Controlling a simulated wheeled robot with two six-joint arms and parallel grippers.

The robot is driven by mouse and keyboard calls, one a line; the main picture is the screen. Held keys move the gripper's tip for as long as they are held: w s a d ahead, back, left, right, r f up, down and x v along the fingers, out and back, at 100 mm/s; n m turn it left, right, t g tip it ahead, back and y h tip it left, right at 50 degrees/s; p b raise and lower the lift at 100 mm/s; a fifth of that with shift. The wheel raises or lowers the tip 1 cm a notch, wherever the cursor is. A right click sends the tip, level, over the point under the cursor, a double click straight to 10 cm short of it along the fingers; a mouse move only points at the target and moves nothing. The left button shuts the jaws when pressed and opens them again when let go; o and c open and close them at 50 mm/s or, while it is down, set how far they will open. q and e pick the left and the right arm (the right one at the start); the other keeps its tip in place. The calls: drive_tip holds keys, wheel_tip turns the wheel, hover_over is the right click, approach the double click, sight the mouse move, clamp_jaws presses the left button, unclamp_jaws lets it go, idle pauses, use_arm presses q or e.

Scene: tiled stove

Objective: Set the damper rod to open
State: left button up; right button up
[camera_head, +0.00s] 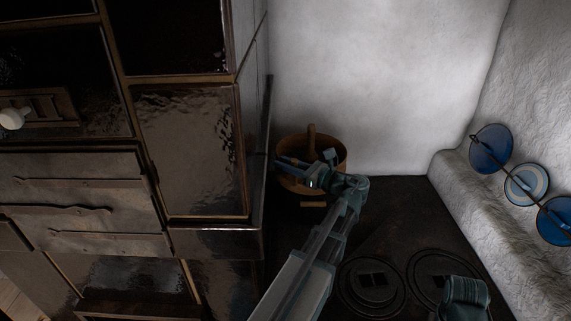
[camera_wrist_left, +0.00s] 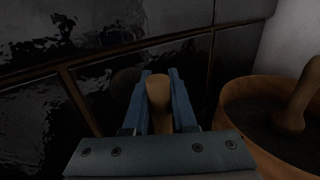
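In the left wrist view a wooden handle (camera_wrist_left: 159,97), which looks like the end of the damper rod, stands between the two blue fingers of my left gripper (camera_wrist_left: 159,80). The fingers lie along both sides of it with no clear gap, so the gripper looks shut on it. In the head view my left gripper (camera_head: 293,163) is beside the right side of the dark tiled stove (camera_head: 190,140). The handle is too small and dark to make out there. How far the rod sticks out is hidden. My right gripper does not show; a teal part of mine is at the bottom right.
A wooden bucket (camera_head: 332,172) stands close behind my left gripper and also shows in the wrist view (camera_wrist_left: 235,92). A white knob (camera_head: 13,118) is on the stove front. Blue plates (camera_head: 491,148) line the right ledge. Round stove lids (camera_head: 371,287) lie below.

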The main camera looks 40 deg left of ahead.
use_arm(q)
clamp_jaws()
idle(1.0)
drive_tip(key=w+d, duration=0.6)
drive_tip(key=d, duration=0.1)
drive_tip(key=shift+d, duration=0.2)
drive_tip(key=shift+w, duration=0.1)
drive_tip(key=o, duration=0.6)
unclamp_jaws()
